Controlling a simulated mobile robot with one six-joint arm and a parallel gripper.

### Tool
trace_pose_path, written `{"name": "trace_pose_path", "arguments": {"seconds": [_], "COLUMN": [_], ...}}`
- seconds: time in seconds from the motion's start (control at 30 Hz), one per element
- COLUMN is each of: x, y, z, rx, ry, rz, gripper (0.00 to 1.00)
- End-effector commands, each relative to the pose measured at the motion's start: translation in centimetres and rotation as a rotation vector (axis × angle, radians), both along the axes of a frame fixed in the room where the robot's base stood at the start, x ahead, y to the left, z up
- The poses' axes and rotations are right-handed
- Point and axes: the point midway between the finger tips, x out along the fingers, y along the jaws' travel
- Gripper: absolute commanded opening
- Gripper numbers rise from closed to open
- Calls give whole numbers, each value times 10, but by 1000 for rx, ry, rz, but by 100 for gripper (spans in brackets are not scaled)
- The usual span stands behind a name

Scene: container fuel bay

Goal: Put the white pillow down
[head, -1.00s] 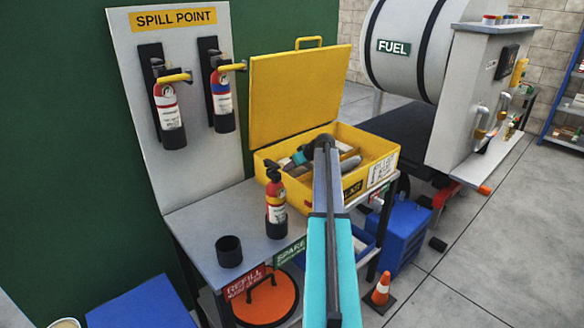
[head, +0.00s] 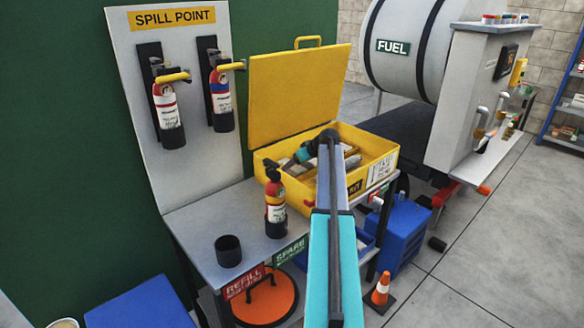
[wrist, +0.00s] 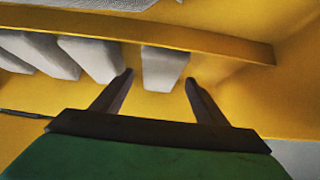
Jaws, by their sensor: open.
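The white pillow (wrist: 163,70) lies in the yellow spill kit box, between and just beyond my fingertips in the wrist view.
A yellow divider (wrist: 220,42) runs across the box beyond the pillows. The raised lid (head: 300,95) stands behind. A fire extinguisher (head: 275,205) and a black cup (head: 229,252) stand on the bench left of the box. The bench between them is mostly free.

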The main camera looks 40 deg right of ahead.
Motion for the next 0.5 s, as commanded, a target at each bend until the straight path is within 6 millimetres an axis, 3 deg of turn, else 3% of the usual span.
{"name": "trace_pose_path", "arguments": {"seconds": [0.5], "x": [-55], "y": [5], "z": [54], "rx": [-1], "ry": [-1], "rz": [-1], "gripper": [67]}}
